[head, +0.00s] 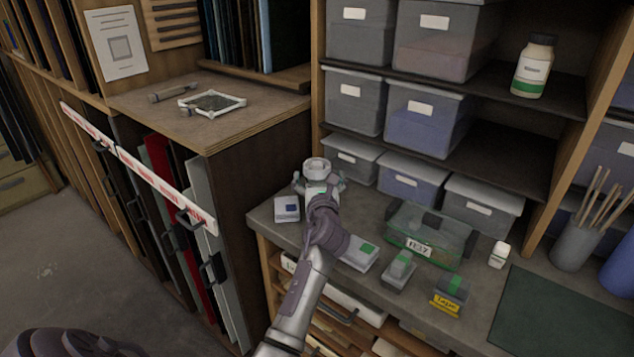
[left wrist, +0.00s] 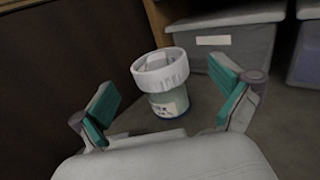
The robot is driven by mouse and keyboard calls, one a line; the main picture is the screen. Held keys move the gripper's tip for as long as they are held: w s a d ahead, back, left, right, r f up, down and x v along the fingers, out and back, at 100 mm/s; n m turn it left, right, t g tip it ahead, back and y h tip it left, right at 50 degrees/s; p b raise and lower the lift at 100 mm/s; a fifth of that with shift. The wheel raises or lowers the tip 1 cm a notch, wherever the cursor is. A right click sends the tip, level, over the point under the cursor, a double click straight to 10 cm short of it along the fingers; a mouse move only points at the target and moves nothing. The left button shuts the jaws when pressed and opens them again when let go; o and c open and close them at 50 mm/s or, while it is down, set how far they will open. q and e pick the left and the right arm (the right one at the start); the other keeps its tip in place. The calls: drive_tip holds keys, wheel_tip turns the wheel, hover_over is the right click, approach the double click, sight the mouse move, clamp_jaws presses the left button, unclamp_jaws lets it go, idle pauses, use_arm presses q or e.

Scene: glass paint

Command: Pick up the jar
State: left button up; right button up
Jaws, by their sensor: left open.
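A jar with a wide white lid (head: 317,164) stands in the back left corner of the grey counter, partly hidden by my left gripper in the head view. In the left wrist view the jar (left wrist: 162,82) is upright, with a pale body, a white label and a blue base edge. My left gripper (head: 319,184) is open, one finger to each side of the jar in the picture; it also shows in the left wrist view (left wrist: 165,97). The jar appears a little beyond the fingertips, with gaps to both fingers. My right gripper is not in view.
Grey bins (head: 349,158) stand behind on the shelf. A small blue-marked box (head: 286,208) lies left of my arm. Another jar (head: 534,68) stands on the upper shelf.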

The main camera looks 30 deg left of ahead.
sight(317, 168)
use_arm(q)
drive_tip(key=x, duration=0.5)
drive_tip(key=shift+a, duration=0.1)
drive_tip(key=shift+s, duration=0.15)
drive_tip(key=shift+c, duration=0.7)
drive_tip(key=shift+r, duration=0.1)
drive_tip(key=c, duration=1.7)
